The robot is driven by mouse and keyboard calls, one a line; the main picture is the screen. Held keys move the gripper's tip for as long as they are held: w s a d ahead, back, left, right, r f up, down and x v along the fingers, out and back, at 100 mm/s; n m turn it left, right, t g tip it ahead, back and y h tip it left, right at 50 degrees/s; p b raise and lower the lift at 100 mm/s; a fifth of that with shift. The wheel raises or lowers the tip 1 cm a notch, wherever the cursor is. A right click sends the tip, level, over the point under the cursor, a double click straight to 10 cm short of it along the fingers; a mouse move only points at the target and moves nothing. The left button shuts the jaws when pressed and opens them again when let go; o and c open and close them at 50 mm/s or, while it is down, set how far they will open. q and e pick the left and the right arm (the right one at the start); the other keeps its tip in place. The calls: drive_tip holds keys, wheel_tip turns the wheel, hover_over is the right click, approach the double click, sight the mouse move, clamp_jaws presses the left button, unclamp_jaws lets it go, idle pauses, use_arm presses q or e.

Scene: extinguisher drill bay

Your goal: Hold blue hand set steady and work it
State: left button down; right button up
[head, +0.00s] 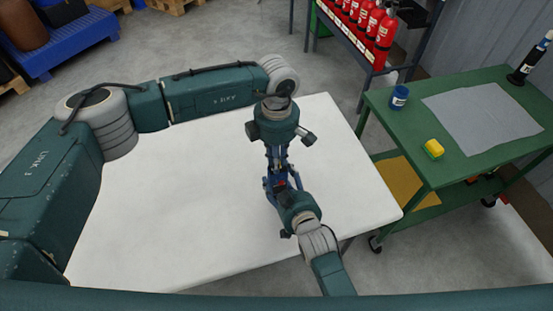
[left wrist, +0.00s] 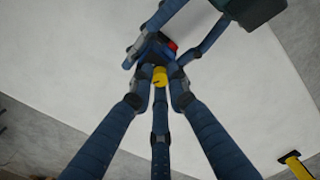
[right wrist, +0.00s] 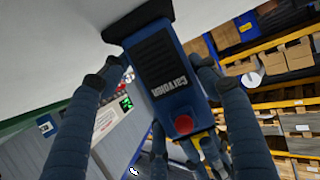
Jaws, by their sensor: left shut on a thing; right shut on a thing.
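The blue hand set (head: 280,180) is held above the white table, small and partly hidden by both grippers in the head view. The right wrist view shows its blue body (right wrist: 160,62) with a dark ribbed panel, white lettering and a red button (right wrist: 183,124). My right gripper (right wrist: 157,75) is shut on it, with fingers along both sides. My left gripper (head: 276,160) comes from the far side and is shut at the hand set's end. In the left wrist view, its fingers (left wrist: 160,88) close around a yellow part (left wrist: 160,76) beside the blue body (left wrist: 152,48).
The white table (head: 160,190) is otherwise clear. A green cart (head: 390,130) at right carries a blue can (head: 399,97), a yellow block (head: 433,149), a grey mat (head: 480,115) and a dark bottle (head: 528,62). Red extinguishers (head: 365,20) stand on a rack behind.

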use_arm(q)
drive_tip(key=shift+r, duration=0.1)
use_arm(e)
drive_tip(key=shift+f, duration=0.1)
idle(0.3)
use_arm(q)
drive_tip(key=c, duration=1.7)
unclamp_jaws()
drive_tip(key=shift+o, duration=0.2)
wheel_tip(320, 180, up, 12)
drive_tip(key=shift+w, duration=0.1)
use_arm(e)
drive_tip(key=o, duration=1.6)
drive_tip(key=shift+o, duration=0.2)
